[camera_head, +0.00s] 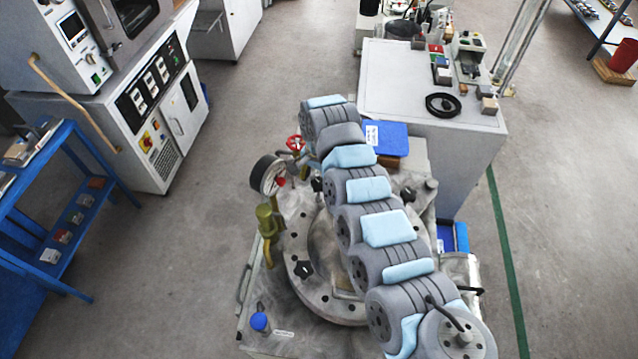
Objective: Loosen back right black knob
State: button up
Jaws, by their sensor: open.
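The testing rig has a round metal flange (300,290) with bolt holes around its rim. Several black knobs sit around the flange. One black knob (408,194) is at the back right, just right of my arm and partly crowded by it. Another black knob (317,185) is at the back left, close to the arm's left side. A third black knob (304,269) is at the front left, in clear view. My grey and light blue arm crosses over the rig and hides the middle and right of the flange. My gripper's fingers cannot be seen.
A pressure gauge (267,174), a red valve handle (295,143) and a brass valve (267,220) rise at the rig's left. A blue box (388,138) stands behind it. A white bench (390,75) is at the back right. The floor to the left is open.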

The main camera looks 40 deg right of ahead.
jog(key=shift+f, duration=0.65)
jog(key=c, duration=1.2)
